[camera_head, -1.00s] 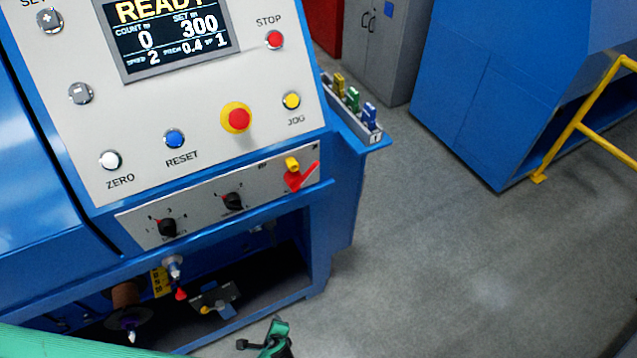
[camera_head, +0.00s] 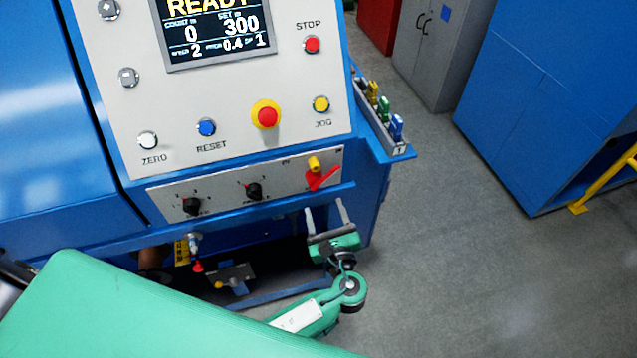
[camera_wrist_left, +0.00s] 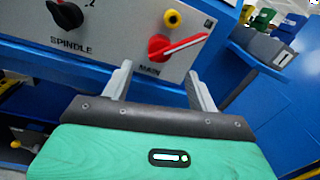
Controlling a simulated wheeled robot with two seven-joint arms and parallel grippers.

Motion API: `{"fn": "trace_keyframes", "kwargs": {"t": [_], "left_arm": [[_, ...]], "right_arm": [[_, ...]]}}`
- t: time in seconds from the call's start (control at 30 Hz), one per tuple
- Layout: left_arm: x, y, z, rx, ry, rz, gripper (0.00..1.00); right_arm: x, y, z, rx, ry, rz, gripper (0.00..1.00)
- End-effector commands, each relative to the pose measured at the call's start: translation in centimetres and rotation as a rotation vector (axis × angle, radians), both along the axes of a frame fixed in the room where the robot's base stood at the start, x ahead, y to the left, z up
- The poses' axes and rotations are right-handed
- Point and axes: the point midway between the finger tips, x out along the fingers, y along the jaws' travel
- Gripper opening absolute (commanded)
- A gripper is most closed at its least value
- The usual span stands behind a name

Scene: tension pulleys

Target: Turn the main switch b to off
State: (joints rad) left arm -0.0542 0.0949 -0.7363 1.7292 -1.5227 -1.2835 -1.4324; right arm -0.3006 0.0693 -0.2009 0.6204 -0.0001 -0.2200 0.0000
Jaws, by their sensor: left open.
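The main switch is a red rotary handle (camera_head: 319,180) at the right end of the grey lower strip of the blue machine, with a yellow part (camera_head: 314,163) just above it. In the left wrist view the red handle (camera_wrist_left: 177,44) has a long lever pointing right and slightly up, with the label MAIN below it. My left gripper (camera_head: 325,204) is open and empty, just below the switch and apart from it in the head view. In the wrist view its fingers (camera_wrist_left: 157,78) point up toward the panel, below the red handle. My right gripper is not in view.
Two black knobs, one (camera_head: 254,190) labelled SPINDLE in the wrist view, sit left on the same strip. Above are a red and yellow emergency button (camera_head: 266,116) and a screen reading READY. A tray (camera_head: 402,152) of coloured pieces juts out at right. Grey floor is clear further right.

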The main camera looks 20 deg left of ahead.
Motion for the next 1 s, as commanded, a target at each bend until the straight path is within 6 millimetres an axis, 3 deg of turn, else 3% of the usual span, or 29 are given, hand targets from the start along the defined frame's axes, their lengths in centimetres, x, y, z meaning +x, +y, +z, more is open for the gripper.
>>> {"fn": "trace_keyframes", "kwargs": {"t": [0.1,0.33,0.5,0.8,0.83,1.0], "left_arm": [[2.4,1.4,0.4,0.003,-0.001,0.001,0.59],[5.7,3.4,0.2,0.001,0.000,0.000,0.59],[6.8,4.0,0.0,-0.001,0.002,-0.001,0.59],[7.0,4.2,-0.1,-0.002,0.001,-0.001,0.59],[7.0,4.2,-0.1,-0.002,0.001,-0.001,0.58],[7.0,4.2,-0.1,-0.002,0.001,-0.001,0.24]], "right_arm": [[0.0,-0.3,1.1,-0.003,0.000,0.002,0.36],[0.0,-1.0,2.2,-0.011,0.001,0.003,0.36],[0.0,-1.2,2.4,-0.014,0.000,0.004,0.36],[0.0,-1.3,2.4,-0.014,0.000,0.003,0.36],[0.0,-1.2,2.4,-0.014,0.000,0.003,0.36],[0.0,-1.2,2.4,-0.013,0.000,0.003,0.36]]}}
